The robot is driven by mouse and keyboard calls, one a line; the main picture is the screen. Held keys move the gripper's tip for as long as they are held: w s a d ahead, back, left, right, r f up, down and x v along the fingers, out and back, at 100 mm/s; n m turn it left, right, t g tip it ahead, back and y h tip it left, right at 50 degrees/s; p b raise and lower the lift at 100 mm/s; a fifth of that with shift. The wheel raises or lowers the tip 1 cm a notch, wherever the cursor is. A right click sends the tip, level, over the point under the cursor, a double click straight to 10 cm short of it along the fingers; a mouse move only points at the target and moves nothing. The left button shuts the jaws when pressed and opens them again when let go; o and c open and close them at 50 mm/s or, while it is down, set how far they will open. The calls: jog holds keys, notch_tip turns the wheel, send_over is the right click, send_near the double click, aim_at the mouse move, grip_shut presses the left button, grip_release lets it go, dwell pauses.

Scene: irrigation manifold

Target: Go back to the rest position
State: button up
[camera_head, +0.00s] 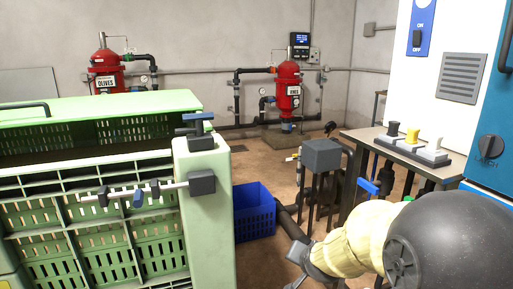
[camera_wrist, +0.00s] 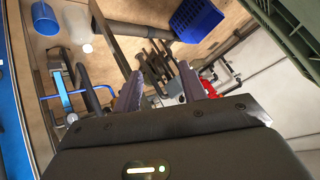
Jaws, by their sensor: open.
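My gripper (camera_wrist: 165,92) shows in the wrist view with its two fingers apart and nothing between them. In the head view my arm reaches in from the lower right, and the end of it (camera_head: 298,252) is low in the middle, right of the blue crate. The fingers are hard to make out there. The wrist view looks tilted over pipes and the brown floor. No object is held.
A green crate (camera_head: 100,105) fills the left side. A blue crate (camera_head: 254,212) stands on the floor (camera_wrist: 120,60). A bench (camera_head: 375,140) with several coloured knobs and a white and blue cabinet (camera_head: 455,65) are at right. Red filters (camera_head: 288,92) stand behind.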

jog(key=s+d+f+n+g, duration=0.1)
jog(key=s+f+n+g, duration=0.2)
jog(key=s, duration=0.6)
jog(key=s+d+f+n+g, duration=0.2)
jog(key=s+n+g, duration=0.15)
jog(key=s, duration=0.65)
jog(key=w+p+v, duration=0.3)
jog(key=p+v, duration=1)
jog(key=p, duration=0.1)
jog(key=w+r+p+v, duration=0.1)
jog(key=w+p+v, duration=0.2)
jog(key=p+v, duration=1)
jog(key=shift+w+a+r+m+p, duration=0.15)
jog(key=shift+w+r+m+p, duration=0.25)
jog(key=shift+p, duration=0.25)
